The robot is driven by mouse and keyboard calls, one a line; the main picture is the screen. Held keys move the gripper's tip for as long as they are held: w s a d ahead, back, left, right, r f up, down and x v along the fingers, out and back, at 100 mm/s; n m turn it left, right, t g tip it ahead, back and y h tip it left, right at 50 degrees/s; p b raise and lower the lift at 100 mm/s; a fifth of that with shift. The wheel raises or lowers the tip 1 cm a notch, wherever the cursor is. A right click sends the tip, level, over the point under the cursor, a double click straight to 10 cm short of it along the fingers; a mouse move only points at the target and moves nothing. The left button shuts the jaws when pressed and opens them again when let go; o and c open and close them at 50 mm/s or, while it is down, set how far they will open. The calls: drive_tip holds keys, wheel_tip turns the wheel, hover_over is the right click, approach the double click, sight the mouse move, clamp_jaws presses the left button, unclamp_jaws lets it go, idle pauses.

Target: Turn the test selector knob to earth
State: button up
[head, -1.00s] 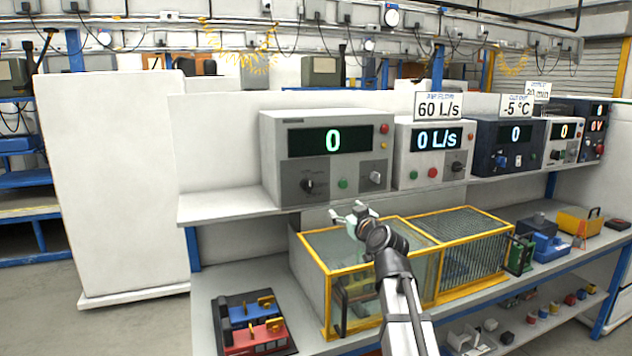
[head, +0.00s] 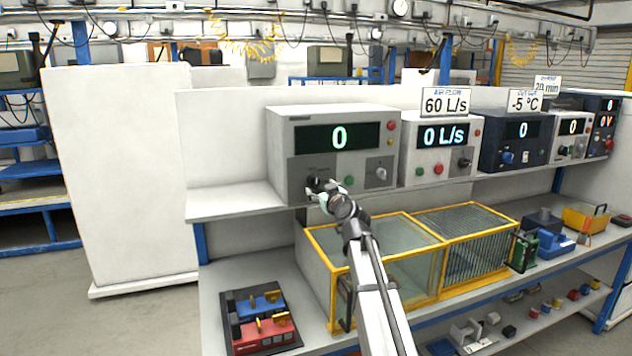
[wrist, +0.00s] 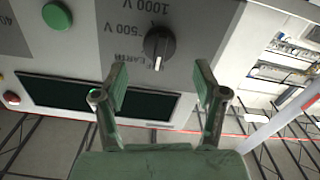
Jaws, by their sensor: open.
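The test selector knob (wrist: 159,43) is black and round, with a raised grip and a white mark toward the lower edge in the wrist view. Printed labels beside it read 1000 V, 500 V and EARTH, seen inverted; the mark lies on the EARTH side, but I cannot tell its exact alignment. My gripper (wrist: 160,78) is open and empty, its fingers spread to either side below the knob in that view, with no clear contact. In the head view my gripper (head: 322,192) is right in front of the knob and partly hides it. The tester (head: 283,135) reads 0.
A green button (wrist: 57,16) sits beside the knob, and a grey switch (head: 381,173) is farther right on the panel. The shelf (head: 235,203) edge runs below the tester. A yellow-framed cage (head: 375,228) stands under my arm. More instruments stand to the right.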

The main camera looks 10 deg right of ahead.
sight(316, 184)
drive_tip(key=shift+w+a+p, duration=0.25)
drive_tip(key=shift+w, duration=1.05)
drive_tip(key=shift+w+a+p, duration=0.2)
drive_tip(key=shift+w+p, duration=0.05)
drive_tip(key=shift+w, duration=1)
drive_tip(key=shift+c, duration=0.4)
drive_tip(key=c, duration=1.1)
